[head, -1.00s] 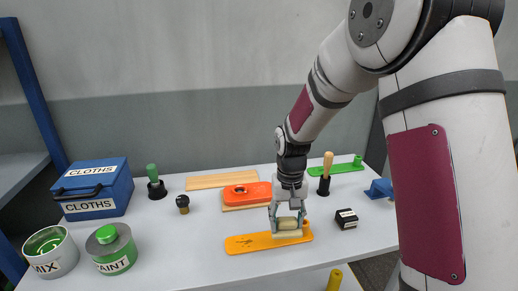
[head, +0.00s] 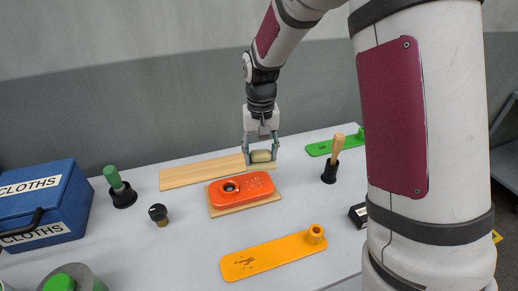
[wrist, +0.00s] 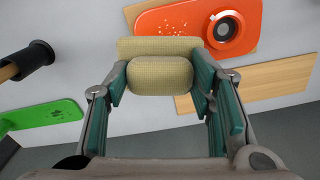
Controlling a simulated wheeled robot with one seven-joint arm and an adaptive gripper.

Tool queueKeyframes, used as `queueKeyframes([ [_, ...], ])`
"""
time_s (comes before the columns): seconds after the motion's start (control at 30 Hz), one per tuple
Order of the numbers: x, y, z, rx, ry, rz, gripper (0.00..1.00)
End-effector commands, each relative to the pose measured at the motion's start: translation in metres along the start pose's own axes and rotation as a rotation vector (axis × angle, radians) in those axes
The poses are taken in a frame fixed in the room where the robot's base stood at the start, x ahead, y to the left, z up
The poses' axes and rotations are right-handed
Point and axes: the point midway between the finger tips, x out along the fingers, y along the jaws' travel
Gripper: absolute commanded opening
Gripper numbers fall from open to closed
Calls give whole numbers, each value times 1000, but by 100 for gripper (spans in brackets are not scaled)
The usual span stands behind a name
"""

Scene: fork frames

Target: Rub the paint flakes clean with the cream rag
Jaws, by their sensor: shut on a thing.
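The cream rag (head: 262,157) is a padded, woven piece with a flat flap, held between my gripper's fingers (head: 262,150). In the wrist view the rag (wrist: 160,76) fills the space between the green pads (wrist: 160,82). Pale flakes (head: 257,184) lie on the orange plate (head: 233,200), which has a dark-centred round fitting. They also show in the wrist view (wrist: 172,25). The yellow-orange plate (head: 285,250) bears dark marks (head: 244,262) at its left end. The green plate (head: 318,149) has dark specks. My gripper is behind the orange plate, apart from it; its height is unclear.
A bare wooden board (head: 195,173) lies behind the orange plate. A wooden-handled tool in a black holder (head: 329,173) stands right of the gripper. A green-handled tool (head: 120,189), a dark knob (head: 158,214) and the blue CLOTHS box (head: 45,205) stand left.

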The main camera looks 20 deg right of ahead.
Motion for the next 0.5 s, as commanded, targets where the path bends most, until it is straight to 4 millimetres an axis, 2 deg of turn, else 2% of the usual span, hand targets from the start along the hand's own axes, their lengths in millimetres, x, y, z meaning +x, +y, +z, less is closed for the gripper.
queueKeyframes([
  [0.23,0,0,0,0,0,0,27],
  [0.5,20,0,0,0,-2,0,27],
])
